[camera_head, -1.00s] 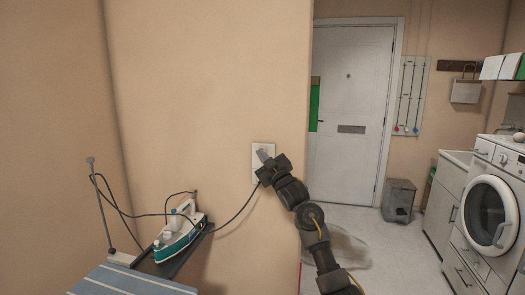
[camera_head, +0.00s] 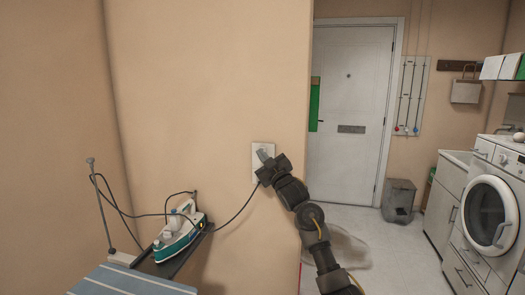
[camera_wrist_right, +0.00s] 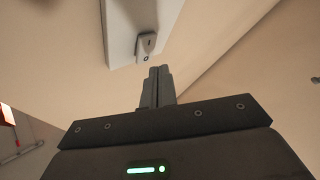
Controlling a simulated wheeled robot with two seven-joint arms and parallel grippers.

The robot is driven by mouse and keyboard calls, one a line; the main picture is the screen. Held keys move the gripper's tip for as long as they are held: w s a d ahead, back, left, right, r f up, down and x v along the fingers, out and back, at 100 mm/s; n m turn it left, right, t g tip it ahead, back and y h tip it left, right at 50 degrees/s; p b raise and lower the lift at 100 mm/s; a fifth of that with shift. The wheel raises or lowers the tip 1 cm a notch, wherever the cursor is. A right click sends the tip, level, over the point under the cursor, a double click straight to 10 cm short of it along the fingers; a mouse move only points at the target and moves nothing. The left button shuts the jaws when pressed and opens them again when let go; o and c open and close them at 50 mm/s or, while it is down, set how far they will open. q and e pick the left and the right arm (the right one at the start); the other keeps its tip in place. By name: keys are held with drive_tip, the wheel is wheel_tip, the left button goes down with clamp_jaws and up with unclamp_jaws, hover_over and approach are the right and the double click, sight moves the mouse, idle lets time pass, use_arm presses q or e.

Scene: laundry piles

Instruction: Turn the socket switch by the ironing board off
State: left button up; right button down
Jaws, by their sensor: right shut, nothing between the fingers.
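The white socket plate (camera_head: 257,149) is on the wall beside the ironing board (camera_head: 130,283), partly hidden by my right gripper (camera_head: 264,155). In the right wrist view, the plate (camera_wrist_right: 121,28) shows at the top, with a small switch (camera_wrist_right: 147,46) carrying dark marks. My right gripper (camera_wrist_right: 159,72) is shut and empty, its fingertips just below the switch in that picture. I cannot tell whether they touch it. The switch position is unclear. My left gripper is not in view.
A teal and white iron (camera_head: 178,236) rests at the end of the board, with a dark cable (camera_head: 238,212) running up to the socket. The wall ends just right of the socket. A door (camera_head: 348,90) and washing machine (camera_head: 490,215) are farther right.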

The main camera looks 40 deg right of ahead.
drive_tip(key=shift+w+d+r, duration=0.1)
drive_tip(key=shift+w+d, duration=0.15)
drive_tip(key=shift+d, duration=0.1)
drive_tip(key=shift+w+d, duration=0.2)
idle(1.0)
drive_tip(key=shift+a, duration=0.1)
drive_tip(key=shift+s+a+p, duration=0.4)
drive_tip(key=shift+s+a, duration=0.05)
drive_tip(key=shift+a, duration=0.05)
drive_tip(key=shift+a, duration=0.1)
drive_tip(key=s+a, duration=0.2)
drive_tip(key=a+p, duration=0.1)
drive_tip(key=a, duration=0.1)
drive_tip(key=shift+s+f, duration=0.35)
drive_tip(key=shift+s, duration=0.05)
